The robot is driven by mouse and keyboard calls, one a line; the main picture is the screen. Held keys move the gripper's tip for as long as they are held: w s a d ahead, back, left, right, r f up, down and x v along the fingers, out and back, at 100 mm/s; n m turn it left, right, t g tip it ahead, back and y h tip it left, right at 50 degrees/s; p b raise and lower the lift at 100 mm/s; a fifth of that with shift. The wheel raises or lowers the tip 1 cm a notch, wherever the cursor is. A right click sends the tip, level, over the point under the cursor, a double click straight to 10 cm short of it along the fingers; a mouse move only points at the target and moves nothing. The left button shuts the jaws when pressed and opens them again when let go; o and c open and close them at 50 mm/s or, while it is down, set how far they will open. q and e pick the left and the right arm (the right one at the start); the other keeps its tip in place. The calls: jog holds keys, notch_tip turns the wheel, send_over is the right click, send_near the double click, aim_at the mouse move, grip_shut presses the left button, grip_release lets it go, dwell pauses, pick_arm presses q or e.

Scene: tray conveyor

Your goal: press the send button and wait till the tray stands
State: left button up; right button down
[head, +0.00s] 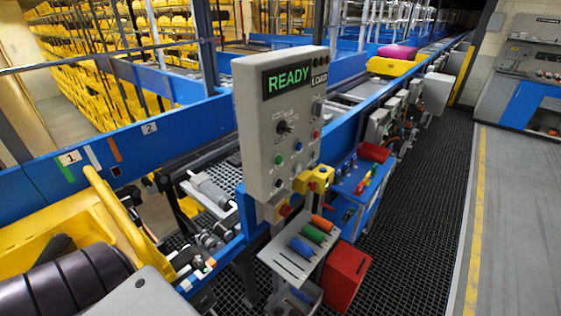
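A grey control panel (257,130) stands upright at the centre; its display (288,80) reads READY in green, with LOAD beside it. The small labels are too small to read, so I cannot tell which is the send button. A yellow tray (112,212) is at the lower left, partly cut off, with a dark ribbed item (75,282) in it. Neither gripper is in view.
A blue-sided conveyor (180,134) runs past the panel, marked 1 and 2. Farther along, a yellow tray (392,67) carries a pink item (399,52). Below the panel are a tool shelf (286,262) and a red bin (344,276). Dark grating (425,185) is clear at right.

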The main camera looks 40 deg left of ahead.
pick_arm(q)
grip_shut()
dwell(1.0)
